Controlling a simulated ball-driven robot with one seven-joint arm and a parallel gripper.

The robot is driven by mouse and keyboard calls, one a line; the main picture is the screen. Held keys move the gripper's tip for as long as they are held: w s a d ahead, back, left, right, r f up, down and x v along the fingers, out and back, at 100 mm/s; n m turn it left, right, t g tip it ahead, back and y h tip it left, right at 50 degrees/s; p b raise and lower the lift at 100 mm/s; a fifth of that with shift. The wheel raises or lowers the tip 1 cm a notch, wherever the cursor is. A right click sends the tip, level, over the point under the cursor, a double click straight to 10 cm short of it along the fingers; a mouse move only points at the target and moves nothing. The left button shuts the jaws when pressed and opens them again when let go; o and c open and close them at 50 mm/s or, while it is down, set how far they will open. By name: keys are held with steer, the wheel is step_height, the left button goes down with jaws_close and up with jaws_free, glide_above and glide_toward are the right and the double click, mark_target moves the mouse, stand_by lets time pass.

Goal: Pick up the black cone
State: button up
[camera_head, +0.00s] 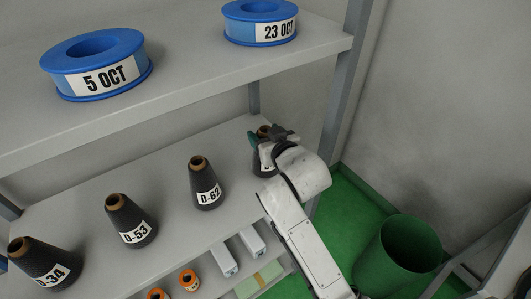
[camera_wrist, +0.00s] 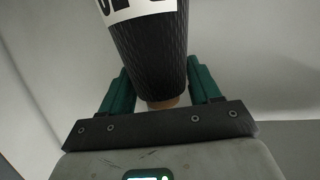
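A black cone (camera_head: 264,165) with a brown tip and a white label stands at the right end of the lower shelf, partly hidden by my gripper (camera_head: 264,138). In the wrist view this black cone (camera_wrist: 150,60) fills the top middle, its brown tip near the palm. The green fingers of my gripper (camera_wrist: 163,88) lie on either side of it, very close to its sides; whether they press on it cannot be told. Other black cones stand left of it on the shelf, labelled D-62 (camera_head: 205,184), D-53 (camera_head: 130,222) and D-34 (camera_head: 44,265).
Above, an upper shelf (camera_head: 200,75) carries blue reels marked 5 OCT (camera_head: 95,64) and 23 OCT (camera_head: 260,22). A grey post (camera_head: 343,100) stands right of the cone. Orange spools (camera_head: 188,280) and white boxes (camera_head: 224,259) lie lower down. A green bin (camera_head: 398,255) stands at right.

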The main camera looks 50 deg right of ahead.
jaws_close()
stand_by(0.3)
steer(key=shift+r, duration=0.15)
